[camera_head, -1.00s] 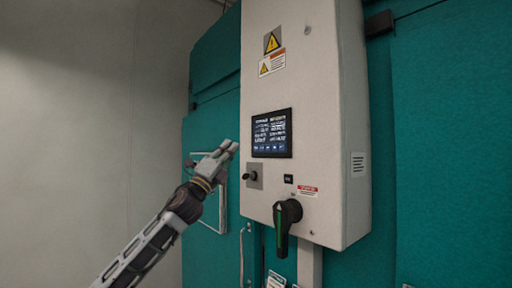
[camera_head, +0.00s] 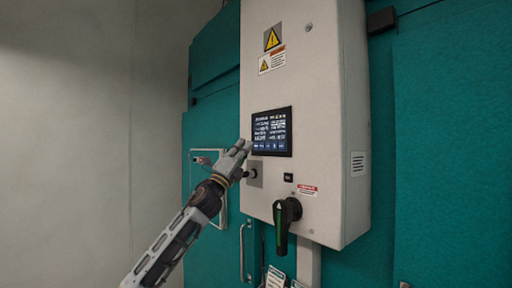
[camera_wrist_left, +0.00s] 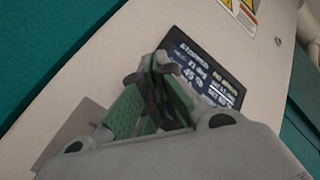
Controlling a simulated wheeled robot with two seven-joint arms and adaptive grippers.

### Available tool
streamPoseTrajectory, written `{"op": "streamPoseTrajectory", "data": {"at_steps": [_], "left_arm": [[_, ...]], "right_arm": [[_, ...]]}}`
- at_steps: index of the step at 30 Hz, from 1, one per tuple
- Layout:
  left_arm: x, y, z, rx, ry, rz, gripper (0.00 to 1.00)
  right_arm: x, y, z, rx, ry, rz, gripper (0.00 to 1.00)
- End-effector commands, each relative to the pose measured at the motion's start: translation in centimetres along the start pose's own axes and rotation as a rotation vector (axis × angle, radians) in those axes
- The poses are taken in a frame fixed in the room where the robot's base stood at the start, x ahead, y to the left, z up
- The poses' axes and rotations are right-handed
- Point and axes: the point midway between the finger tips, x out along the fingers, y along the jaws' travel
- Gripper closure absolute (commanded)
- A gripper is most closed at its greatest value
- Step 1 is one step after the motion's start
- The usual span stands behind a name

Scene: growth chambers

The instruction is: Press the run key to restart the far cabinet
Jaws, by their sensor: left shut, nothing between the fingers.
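The control box (camera_head: 300,60) is a pale grey upright cabinet fixed to the teal chamber wall. Its dark screen (camera_head: 272,132) is lit with white text and a row of blue keys along the bottom. My left gripper (camera_head: 243,147) is shut and empty, its fingertips by the screen's lower left edge. I cannot tell whether they touch it. In the left wrist view, the screen (camera_wrist_left: 215,75) shows tilted beyond the green-padded fingers (camera_wrist_left: 160,80), which hide its lower part. The first word there seems to read "STOPPED". My right gripper is not in view.
Below the screen are a small black knob (camera_head: 253,173), a small black label plate (camera_head: 288,177) and a black and green rotary handle (camera_head: 285,222) that sticks out. A framed panel with a handle (camera_head: 222,205) is on the teal door behind my arm.

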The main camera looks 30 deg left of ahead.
Motion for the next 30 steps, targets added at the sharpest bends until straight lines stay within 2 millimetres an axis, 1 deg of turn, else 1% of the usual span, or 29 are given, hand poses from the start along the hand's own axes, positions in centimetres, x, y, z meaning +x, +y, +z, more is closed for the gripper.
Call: {"op": "streamPoseTrajectory", "data": {"at_steps": [16,30], "left_arm": [[0.0,0.0,0.0,-0.001,0.0,0.0,1.0],[0.0,0.0,0.0,-0.001,0.0,0.0,1.0]], "right_arm": [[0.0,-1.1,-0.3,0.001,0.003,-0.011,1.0],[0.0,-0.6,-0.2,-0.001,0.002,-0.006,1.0]]}}
